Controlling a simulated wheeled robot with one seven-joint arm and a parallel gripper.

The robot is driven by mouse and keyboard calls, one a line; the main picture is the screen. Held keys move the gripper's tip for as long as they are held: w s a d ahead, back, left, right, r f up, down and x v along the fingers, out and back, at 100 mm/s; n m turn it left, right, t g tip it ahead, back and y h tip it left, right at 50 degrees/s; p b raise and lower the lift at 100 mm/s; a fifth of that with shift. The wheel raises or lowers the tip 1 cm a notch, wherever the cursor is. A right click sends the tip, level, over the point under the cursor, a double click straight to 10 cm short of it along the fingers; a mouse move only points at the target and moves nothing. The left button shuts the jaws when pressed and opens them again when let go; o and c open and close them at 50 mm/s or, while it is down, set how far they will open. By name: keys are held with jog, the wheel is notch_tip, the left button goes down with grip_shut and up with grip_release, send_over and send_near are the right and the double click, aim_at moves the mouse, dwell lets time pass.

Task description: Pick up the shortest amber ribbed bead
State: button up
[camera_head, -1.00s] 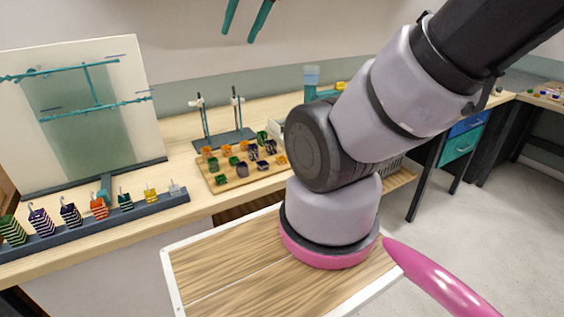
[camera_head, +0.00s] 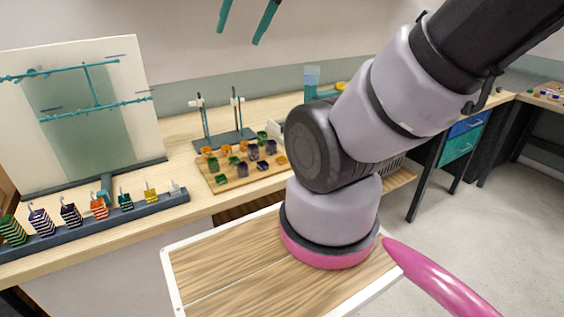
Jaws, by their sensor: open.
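Small beads in amber, green and dark purple stand on a wooden board (camera_head: 222,187) on the bench. Amber ones show at the back left (camera_head: 207,151), beside it (camera_head: 226,150), and low at the right edge (camera_head: 281,160). They are too small for me to compare heights or ribs surely. My gripper (camera_head: 238,39) shows at the top of the head view as two teal fingers pointing down, apart and empty. It is high in front of the wall, well above the board. The rest of the gripper is cut off by the frame.
A dark stand with two upright rods (camera_head: 221,138) stands behind the board. A rack (camera_head: 95,224) of striped hooked blocks lies at the left, before a white panel (camera_head: 85,115). A blue container (camera_head: 311,80) stands behind my arm, which hides part of the bench.

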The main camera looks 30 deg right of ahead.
jog(key=w+d+f+n+g, duration=0.3)
jog(key=w+d+f+n, duration=0.3)
jog(key=w, duration=0.4)
jog(key=n+g+h, duration=0.2)
jog(key=n+g, duration=0.2)
jog(key=n, duration=1.2)
send_over(281, 159)
notch_tip(281, 159, down, 26)
jog(key=f, duration=0.3)
jog(key=d+f, duration=0.1)
jog(key=f, duration=0.1)
jog(key=shift+w+f, duration=0.15)
jog(key=shift+f, duration=0.1)
jog(key=f, duration=0.4)
jog(key=shift+s+a+f, duration=0.2)
jog(key=shift+a+f, duration=0.15)
jog(key=shift+a, duration=0.05)
jog(key=shift+f, duration=0.5)
grip_shut()
